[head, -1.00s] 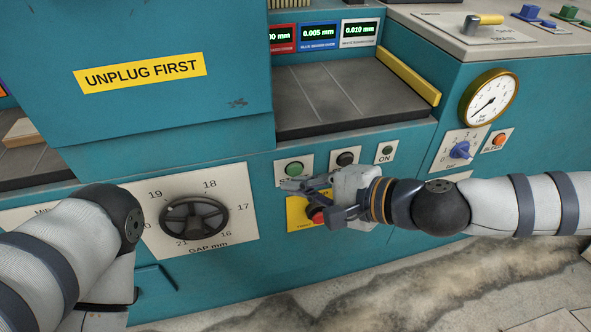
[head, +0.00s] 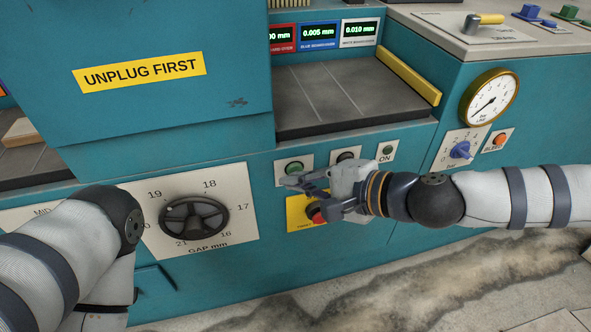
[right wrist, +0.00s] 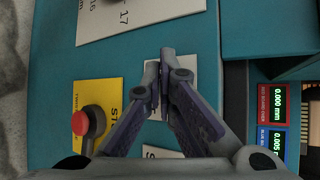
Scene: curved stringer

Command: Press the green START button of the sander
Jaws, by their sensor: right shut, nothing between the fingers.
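The green START button (head: 294,168) is on a white plate below the dark sander bed, on the teal machine front. My right gripper (head: 284,182) is shut and empty, its fingertips just below the button in the head view and over the lower part of its plate. In the right wrist view, the closed fingertips (right wrist: 159,80) lie in front of a white plate (right wrist: 184,74); the fingers hide the button there. I cannot tell whether the fingertips touch the panel. My left arm comes in at the lower left; its gripper is out of view.
A red stop button (head: 315,214) on a yellow plate sits right below my right gripper. A dark button (head: 345,157) and a green ON button (head: 387,151) are to the right. A black gap handwheel (head: 194,217) is to the left.

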